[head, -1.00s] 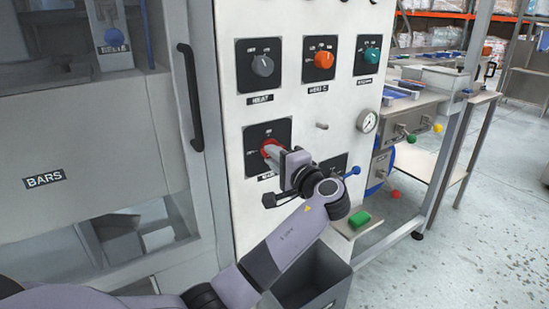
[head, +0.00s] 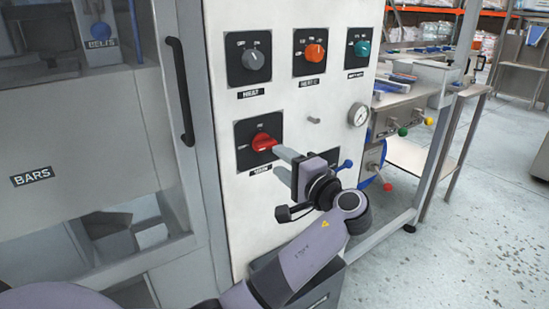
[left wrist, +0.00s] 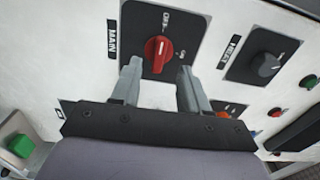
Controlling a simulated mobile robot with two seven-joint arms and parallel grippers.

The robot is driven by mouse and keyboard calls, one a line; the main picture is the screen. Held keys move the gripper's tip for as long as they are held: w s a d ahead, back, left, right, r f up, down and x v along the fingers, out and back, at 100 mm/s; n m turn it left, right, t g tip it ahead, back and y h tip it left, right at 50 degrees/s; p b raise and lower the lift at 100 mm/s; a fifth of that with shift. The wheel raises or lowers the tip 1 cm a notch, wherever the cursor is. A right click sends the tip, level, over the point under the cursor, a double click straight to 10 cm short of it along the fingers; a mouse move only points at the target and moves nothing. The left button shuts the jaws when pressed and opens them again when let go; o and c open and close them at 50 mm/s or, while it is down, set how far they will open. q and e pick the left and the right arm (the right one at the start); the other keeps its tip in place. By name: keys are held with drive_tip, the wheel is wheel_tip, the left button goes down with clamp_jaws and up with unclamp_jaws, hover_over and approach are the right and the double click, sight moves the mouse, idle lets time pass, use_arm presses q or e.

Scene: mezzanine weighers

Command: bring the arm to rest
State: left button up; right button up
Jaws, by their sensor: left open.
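My left gripper (head: 281,162) is open and empty, in front of the white control panel (head: 303,105). Its fingers point at the red MAIN knob (head: 264,142), with a small gap between the fingertips and the knob. In the left wrist view the two fingers (left wrist: 160,78) stand wide apart, with the red knob (left wrist: 158,52) on its black plate beyond them. My arm comes up from the bottom of the head view. The gripper hides part of a lower black plate. My right gripper is not in view.
Above are a grey HEAT knob (head: 254,60), an orange knob (head: 313,52) and a teal knob (head: 361,48). A black door handle (head: 180,90) stands left. Open floor (head: 480,210) lies right.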

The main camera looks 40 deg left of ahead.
use_arm(q)
drive_tip(key=shift+s+d, duration=0.1)
drive_tip(key=shift+d, duration=0.1)
idle(0.4)
drive_tip(key=s+d+f+m+t+h+p, duration=0.25)
drive_tip(key=f+h, duration=0.25)
drive_tip(key=f, duration=0.5)
drive_tip(key=s+d+f+m+t+h+p, duration=0.25)
drive_tip(key=f+h, duration=0.35)
drive_tip(key=f, duration=0.5)
drive_tip(key=s+d+f+n+h+p, duration=0.1)
drive_tip(key=s+d+n+h+p, duration=0.1)
drive_tip(key=s, duration=0.7)
drive_tip(key=s+d+f+n+h+p, duration=0.2)
drive_tip(key=s+d+n+h, duration=0.2)
drive_tip(key=s, duration=0.6)
drive_tip(key=shift+d+f+h, duration=0.3)
drive_tip(key=shift+d+h, duration=0.3)
drive_tip(key=shift+h, duration=0.5)
